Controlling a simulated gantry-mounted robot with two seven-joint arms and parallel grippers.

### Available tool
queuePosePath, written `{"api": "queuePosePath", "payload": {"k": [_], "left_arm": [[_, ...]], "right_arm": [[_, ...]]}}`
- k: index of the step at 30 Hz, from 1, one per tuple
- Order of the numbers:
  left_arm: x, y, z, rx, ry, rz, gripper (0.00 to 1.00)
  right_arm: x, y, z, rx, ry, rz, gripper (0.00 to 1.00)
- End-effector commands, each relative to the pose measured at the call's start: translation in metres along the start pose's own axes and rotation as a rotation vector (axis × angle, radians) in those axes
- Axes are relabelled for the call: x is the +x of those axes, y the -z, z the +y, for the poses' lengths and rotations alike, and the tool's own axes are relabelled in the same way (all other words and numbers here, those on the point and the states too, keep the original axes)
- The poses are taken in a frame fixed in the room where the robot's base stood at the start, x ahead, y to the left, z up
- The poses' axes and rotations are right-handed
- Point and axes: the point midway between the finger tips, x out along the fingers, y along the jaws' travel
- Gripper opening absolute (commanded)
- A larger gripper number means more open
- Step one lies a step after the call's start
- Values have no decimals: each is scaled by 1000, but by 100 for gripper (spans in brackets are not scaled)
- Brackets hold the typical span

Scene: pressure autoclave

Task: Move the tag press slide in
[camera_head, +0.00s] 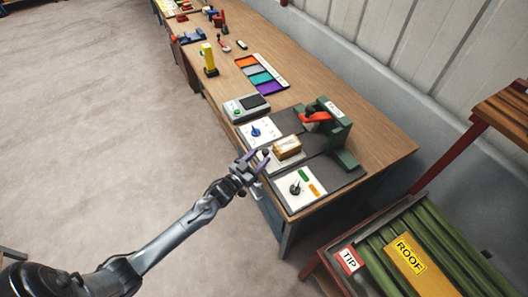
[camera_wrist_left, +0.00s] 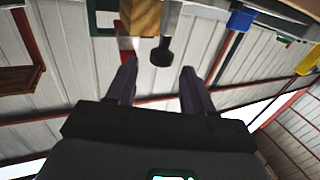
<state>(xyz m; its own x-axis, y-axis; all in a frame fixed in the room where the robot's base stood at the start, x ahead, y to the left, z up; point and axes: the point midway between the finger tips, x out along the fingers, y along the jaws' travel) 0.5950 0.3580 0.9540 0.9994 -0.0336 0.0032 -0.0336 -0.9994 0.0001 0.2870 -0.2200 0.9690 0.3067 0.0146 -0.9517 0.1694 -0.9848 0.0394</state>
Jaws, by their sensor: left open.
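The green tag press (camera_head: 345,148) with a red lever (camera_head: 317,117) stands on a dark mat on the bench. A brass-coloured block (camera_head: 287,147) sits on a pale slide plate in front of it; the block also shows at the top of the left wrist view (camera_wrist_left: 141,16). My left gripper (camera_head: 255,161) is open at the bench's front edge, before the slide. In the left wrist view, a black knob (camera_wrist_left: 162,54) on a grey stem shows ahead of and between the open fingertips (camera_wrist_left: 159,78). Contact cannot be told. My right gripper is not in view.
A white panel with a blue knob (camera_head: 255,132) and another with a black knob (camera_head: 296,188) flank the slide. A grey box (camera_head: 247,107), a coloured tray (camera_head: 262,76) and a yellow post (camera_head: 209,60) stand farther along. A rack with green bars (camera_head: 430,232) is at the lower right.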

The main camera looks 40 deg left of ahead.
Motion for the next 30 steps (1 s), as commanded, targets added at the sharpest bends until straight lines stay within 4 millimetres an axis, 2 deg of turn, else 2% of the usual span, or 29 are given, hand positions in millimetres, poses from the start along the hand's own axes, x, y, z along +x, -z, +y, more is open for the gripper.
{"api": "queuePosePath", "payload": {"k": [1, 6, 12, 30], "left_arm": [[-10, 0, 0, 0, 0, -1, 52], [-36, 1, 0, 0, 0, 1, 52], [-55, 2, -1, 0, 1, 3, 52], [-60, 2, 0, -39, -1, 2, 54]], "right_arm": [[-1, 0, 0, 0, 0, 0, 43], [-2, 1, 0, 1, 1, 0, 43], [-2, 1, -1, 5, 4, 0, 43], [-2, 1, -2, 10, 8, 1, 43]]}}
